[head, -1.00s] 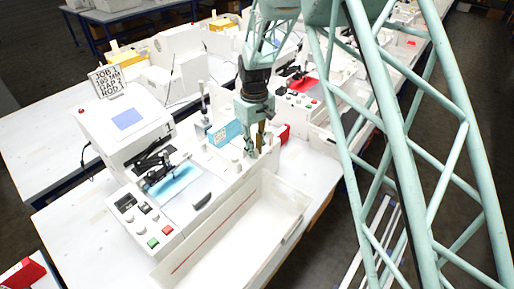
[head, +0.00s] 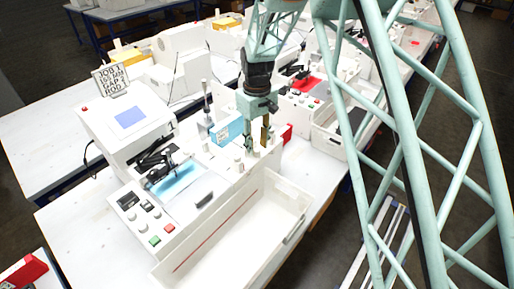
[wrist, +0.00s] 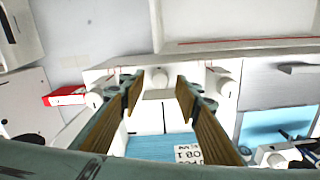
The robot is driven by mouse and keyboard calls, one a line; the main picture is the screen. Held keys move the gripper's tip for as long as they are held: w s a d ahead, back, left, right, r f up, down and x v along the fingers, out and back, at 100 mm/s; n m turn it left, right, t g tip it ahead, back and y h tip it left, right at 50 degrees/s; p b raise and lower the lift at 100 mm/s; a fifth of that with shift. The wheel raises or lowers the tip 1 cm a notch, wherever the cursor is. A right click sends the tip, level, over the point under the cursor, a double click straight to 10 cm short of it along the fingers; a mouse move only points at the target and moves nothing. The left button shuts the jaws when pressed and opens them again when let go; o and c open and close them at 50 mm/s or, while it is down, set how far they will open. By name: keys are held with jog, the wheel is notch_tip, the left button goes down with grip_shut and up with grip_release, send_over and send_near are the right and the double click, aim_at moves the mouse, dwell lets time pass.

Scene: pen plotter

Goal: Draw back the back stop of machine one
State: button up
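My gripper (head: 257,146) points down over the machine's right end, beside the light blue block (head: 226,130). In the wrist view my gripper (wrist: 157,98) is open, its two wood-coloured pads apart. A small white knob (wrist: 157,83) shows between and beyond the pads, with no visible grip on it. I cannot tell for certain which part is the back stop.
A long white tray (head: 292,193) lies along the machine's front. Green (head: 155,240) and red (head: 169,228) buttons sit at its left end. A red box (wrist: 64,96) is close to the gripper. More machines stand behind and to the right.

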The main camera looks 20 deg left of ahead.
aim_at(257, 150)
notch_tip(257, 150, up, 10)
dwell(0.6)
dwell(0.4)
jog(key=w+d+r+m+t+b, duration=0.1)
jog(key=d+r+m+t, duration=0.1)
jog(key=d+r, duration=0.85)
jog(key=d+r+m+t+b, duration=0.15)
jog(key=d+r, duration=0.55)
jog(key=d, duration=0.7)
jog(key=w+d+r+m+t, duration=0.1)
jog(key=d+r+m, duration=0.2)
jog(key=d+r, duration=0.75)
jog(key=s+d+f+m+b, duration=0.2)
jog(key=s+d, duration=0.5)
jog(key=s, duration=0.4)
jog(key=s+d+f+m+b, duration=0.1)
jog(key=s+d+f+b, duration=0.15)
jog(key=s+d, duration=0.6)
jog(key=s+f+m+b, duration=0.1)
jog(key=s+f, duration=0.3)
jog(key=s, duration=0.7)
jog(key=s+d+f+m+b, duration=0.1)
jog(key=s+f+m+b, duration=0.1)
jog(key=s, duration=1)
notch_tip(257, 150, down, 2)
jog(key=shift+s+d+f+b, duration=0.2)
jog(key=shift+d+b, duration=0.1)
jog(key=shift+b, duration=0.2)
